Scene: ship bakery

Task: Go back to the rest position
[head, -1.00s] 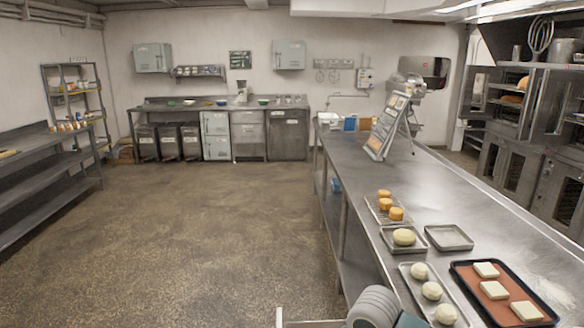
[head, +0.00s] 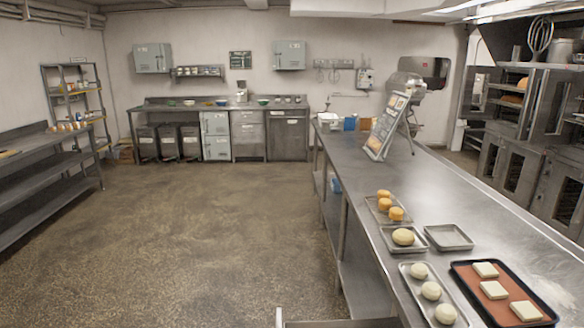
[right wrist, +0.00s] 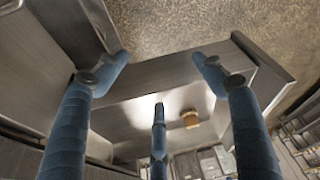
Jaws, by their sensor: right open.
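My right gripper (right wrist: 160,85) shows in the right wrist view with its blue fingers spread apart and nothing between them. Steel bench surfaces and speckled floor lie beyond it. Neither gripper shows in the head view. My left gripper is in no view. The long steel workbench (head: 440,198) runs along the right side of the head view.
On the bench are an orange-lined tray (head: 475,293) with pale square pieces, a tray of dough balls (head: 431,290), a tray with one pale round (head: 403,237), an empty tray (head: 448,238) and orange rounds (head: 384,204). Open floor (head: 210,240) lies left.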

